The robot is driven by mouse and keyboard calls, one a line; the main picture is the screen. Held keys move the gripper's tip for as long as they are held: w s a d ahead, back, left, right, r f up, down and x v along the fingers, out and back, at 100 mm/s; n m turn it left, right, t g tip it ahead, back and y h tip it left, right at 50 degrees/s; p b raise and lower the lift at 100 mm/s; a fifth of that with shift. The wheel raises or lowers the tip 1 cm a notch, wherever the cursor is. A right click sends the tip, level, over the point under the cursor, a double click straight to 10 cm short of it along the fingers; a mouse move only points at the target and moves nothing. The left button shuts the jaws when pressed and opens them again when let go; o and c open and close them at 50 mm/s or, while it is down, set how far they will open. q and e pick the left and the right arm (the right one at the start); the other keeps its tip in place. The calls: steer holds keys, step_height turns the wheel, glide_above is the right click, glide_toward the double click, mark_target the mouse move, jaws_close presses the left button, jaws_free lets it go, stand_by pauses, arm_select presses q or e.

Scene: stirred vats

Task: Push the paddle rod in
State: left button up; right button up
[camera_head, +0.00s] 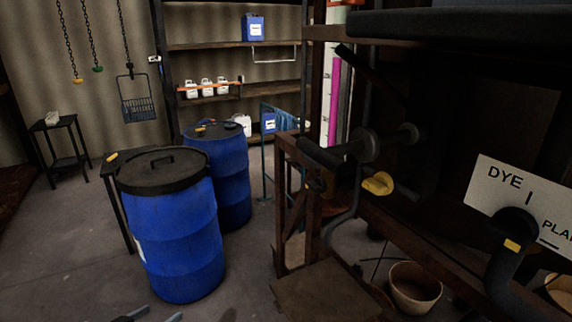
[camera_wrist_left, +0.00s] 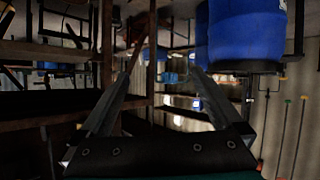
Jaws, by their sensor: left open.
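A dark horizontal rod (camera_head: 345,148) with a thick black end and round discs sticks out at the side of the dark vat frame in the head view. I take it for the paddle rod, but cannot be sure. A yellow knob (camera_head: 378,183) sits just below it. My left gripper (camera_head: 155,317) shows only by its fingertips at the bottom edge, low and well to the left of the rod, apart from it. In the left wrist view its two fingers (camera_wrist_left: 160,88) are spread, with nothing between them. My right gripper is not in view.
Blue drums (camera_head: 175,235) stand at the left. A sign (camera_head: 525,200) reading DYE and, partly cut off, PLAI has a dark bent lever in front. A bowl (camera_head: 415,287) stands below the frame. Shelves (camera_head: 225,93) line the back. Floor is open at the lower left.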

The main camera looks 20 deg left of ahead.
arm_select(q)
steer(key=w+d+r+m+t+h+p, duration=0.15)
steer(key=d+r, duration=0.25)
steer(key=r, duration=0.4)
steer(key=w+d+r+t+h+p, duration=0.1)
steer(key=w+d+r+h+p, duration=0.15)
steer(key=r, duration=0.65)
steer(key=w+d+r+t+h+p, duration=0.15)
steer(key=d+r, duration=0.25)
steer(key=r, duration=0.4)
steer(key=m+g+h+p, duration=0.2)
steer(key=h+p, duration=0.3)
steer(key=h, duration=0.2)
glide_toward(360, 146)
steer(key=w+a+v, duration=0.1)
steer(key=v, duration=0.6)
steer(key=shift+b+x, duration=1)
steer(key=shift+x, duration=1.7)
steer(key=shift+p+x, duration=0.9)
steer(key=shift+x, duration=3.2)
steer(key=shift+w+d+f, duration=0.2)
steer(key=shift+w+d, duration=0.4)
steer(key=shift+d, duration=0.2)
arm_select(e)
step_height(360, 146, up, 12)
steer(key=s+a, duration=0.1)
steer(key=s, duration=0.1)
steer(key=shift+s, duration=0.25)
arm_select(q)
jaws_close()
